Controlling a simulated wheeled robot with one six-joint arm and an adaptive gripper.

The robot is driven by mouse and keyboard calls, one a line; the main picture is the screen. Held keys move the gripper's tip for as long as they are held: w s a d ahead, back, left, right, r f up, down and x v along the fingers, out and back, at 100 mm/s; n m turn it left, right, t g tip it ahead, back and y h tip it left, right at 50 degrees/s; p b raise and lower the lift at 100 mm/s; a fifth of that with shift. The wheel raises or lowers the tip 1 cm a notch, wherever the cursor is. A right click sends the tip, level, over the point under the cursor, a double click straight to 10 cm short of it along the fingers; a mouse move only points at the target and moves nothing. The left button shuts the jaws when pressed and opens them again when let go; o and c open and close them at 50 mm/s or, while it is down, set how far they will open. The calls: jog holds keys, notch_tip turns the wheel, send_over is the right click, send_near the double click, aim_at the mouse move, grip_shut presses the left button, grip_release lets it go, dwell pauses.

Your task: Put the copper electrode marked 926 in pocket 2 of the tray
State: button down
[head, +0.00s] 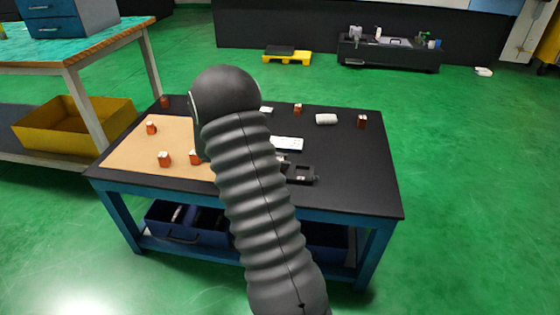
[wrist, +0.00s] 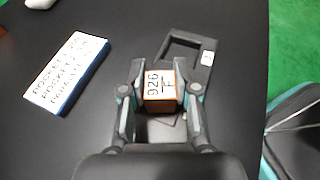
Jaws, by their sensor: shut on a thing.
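My gripper (wrist: 160,92) is shut on a copper electrode (wrist: 158,104) in the wrist view. The electrode's white top label reads 926, turned sideways, beside a dark mark. The black tray (wrist: 212,43) lies below and beyond the electrode. One empty rectangular pocket shows past the electrode, with a small white tag on the rim beside it; I cannot read the tag surely. The near part of the tray is hidden by the electrode and fingers. I cannot tell whether the electrode touches the tray. In the head view the tray (head: 302,181) shows beside my arm, which hides my gripper.
A blue-edged block (wrist: 72,72) with handwritten pocket notes lies left of the tray. Other copper electrodes stand on the tan mat (head: 125,160) and along the back, including one at the right (head: 362,122). A white roll (head: 326,119) lies behind. The black table's (head: 355,180) right side is clear.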

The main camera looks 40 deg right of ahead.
jog(key=c, duration=0.9)
grip_release()
jog(key=shift+o, duration=0.2)
jog(key=v, duration=1.1)
jog(key=shift+w+a, duration=0.15)
jog(key=shift+a, duration=0.05)
jog(key=shift+a+r, duration=0.2)
jog(key=s+a+r+m+t+y, duration=0.3)
jog(key=s+a+m+t+y, duration=0.1)
jog(key=s+a, duration=0.3)
jog(key=s+a+r+m+t+y, duration=0.3)
jog(key=s+a, duration=0.4)
jog(key=s, duration=0.3)
jog(key=s+a+r+m+t+y, duration=0.4)
jog(key=s+a+r+m+y, duration=0.1)
jog(key=s+a, duration=0.3)
jog(key=shift+s+r+m+t, duration=0.2)
jog(key=shift+s+m+t, duration=0.1)
jog(key=shift+s, duration=0.25)
